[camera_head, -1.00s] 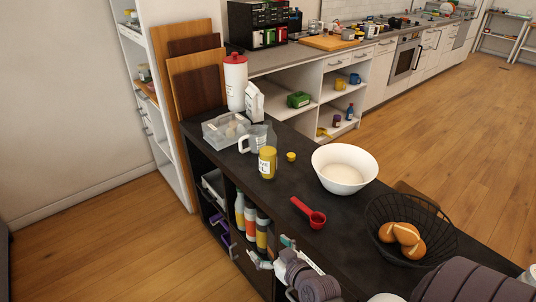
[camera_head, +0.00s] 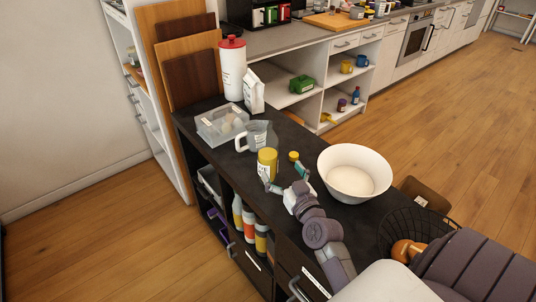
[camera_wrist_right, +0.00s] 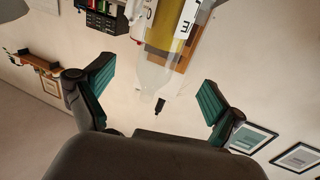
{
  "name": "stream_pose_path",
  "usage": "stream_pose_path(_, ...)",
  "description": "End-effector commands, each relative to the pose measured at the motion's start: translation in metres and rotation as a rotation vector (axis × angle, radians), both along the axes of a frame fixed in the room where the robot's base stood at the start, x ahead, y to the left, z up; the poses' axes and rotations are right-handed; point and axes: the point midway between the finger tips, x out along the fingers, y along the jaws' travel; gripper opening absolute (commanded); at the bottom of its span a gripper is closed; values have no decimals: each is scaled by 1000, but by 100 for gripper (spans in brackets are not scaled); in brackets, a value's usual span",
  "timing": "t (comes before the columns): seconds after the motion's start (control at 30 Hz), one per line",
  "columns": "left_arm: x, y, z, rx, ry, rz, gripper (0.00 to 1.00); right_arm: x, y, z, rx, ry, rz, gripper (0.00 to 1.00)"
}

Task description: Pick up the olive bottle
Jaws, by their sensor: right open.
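The olive bottle (camera_head: 267,160) is a short yellow bottle with a white label, standing upright on the dark counter in the head view. In the right wrist view the bottle (camera_wrist_right: 172,38) fills the top middle, with part of its lettered label and a clear narrow end showing. My right gripper (camera_head: 286,180) is open just in front of the bottle, its two teal-padded fingers spread. In the right wrist view the open gripper (camera_wrist_right: 158,76) has the bottle between and beyond its fingers, with gaps on both sides. My left gripper is not in view.
Close behind the bottle stand a measuring jug (camera_head: 259,136) and a clear bin (camera_head: 219,123). A small yellow-topped item (camera_head: 293,156) sits just right of the bottle.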

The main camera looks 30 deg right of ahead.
Motion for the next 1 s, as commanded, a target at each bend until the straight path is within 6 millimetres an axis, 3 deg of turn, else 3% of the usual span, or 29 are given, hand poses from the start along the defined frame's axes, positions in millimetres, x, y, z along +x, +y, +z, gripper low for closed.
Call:
stream_pose_path(0.2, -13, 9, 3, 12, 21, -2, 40, 37, -7, 1, 1, 1, 1, 94)
stream_pose_path(0.43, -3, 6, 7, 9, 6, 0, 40, 53, -10, 2, 1, 1, 1, 94)
stream_pose_path(0.7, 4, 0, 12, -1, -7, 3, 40, 91, -17, 3, 1, 2, 0, 94)
stream_pose_path(1.0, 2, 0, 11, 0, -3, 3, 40, 96, -18, 2, 0, 3, 0, 94)
